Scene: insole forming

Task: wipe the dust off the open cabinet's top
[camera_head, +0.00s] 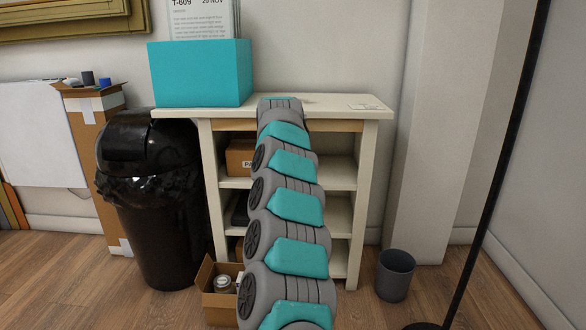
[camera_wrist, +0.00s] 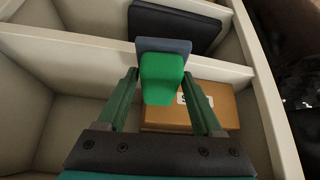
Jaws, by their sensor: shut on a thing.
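The open cabinet (camera_head: 369,115) is cream with open shelves and stands against the wall. Its flat top (camera_head: 345,101) is partly hidden by my arm, and I cannot make out dust on it for sure. My gripper (camera_wrist: 160,74) is hidden behind my arm in the head view. In the wrist view its two dark green fingers are shut on a bright green block with a blue-grey pad, a wiper (camera_wrist: 163,88). The wiper shows in front of the cabinet's open shelves (camera_wrist: 75,45); whether it touches anything I cannot tell.
A cardboard box (camera_wrist: 160,117) and a dark item (camera_wrist: 172,28) sit on shelves. A black bin (camera_head: 152,215), grey bin (camera_head: 395,276) and open carton (camera_head: 214,304) stand on the floor.

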